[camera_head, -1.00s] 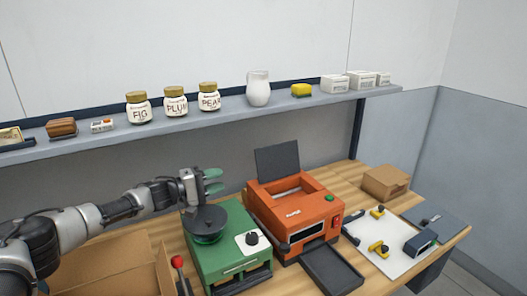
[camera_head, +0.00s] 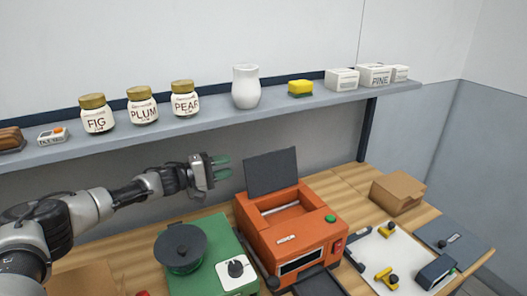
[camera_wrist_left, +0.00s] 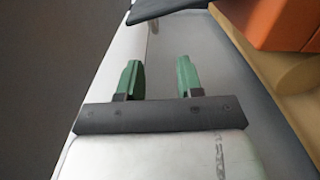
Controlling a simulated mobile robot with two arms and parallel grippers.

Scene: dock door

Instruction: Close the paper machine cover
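The orange paper machine (camera_head: 290,228) stands on the wooden workbench. Its dark cover (camera_head: 271,171) stands raised at the back, over an open bay in the top. In the left wrist view the cover's dark edge (camera_wrist_left: 170,8) shows at the top, with the orange body (camera_wrist_left: 275,22) at upper right. My left gripper (camera_head: 222,168) is left of the raised cover, apart from it and above the bench. Its two green fingers are spread with nothing between them in the left wrist view (camera_wrist_left: 160,78). My right gripper is not in view.
A green machine (camera_head: 205,255) with a round dark top stands left of the orange one. A shelf (camera_head: 300,103) with jars, a white vase, a sponge and boxes runs behind. A cardboard box (camera_head: 398,192) and a white board (camera_head: 385,255) with small tools lie to the right.

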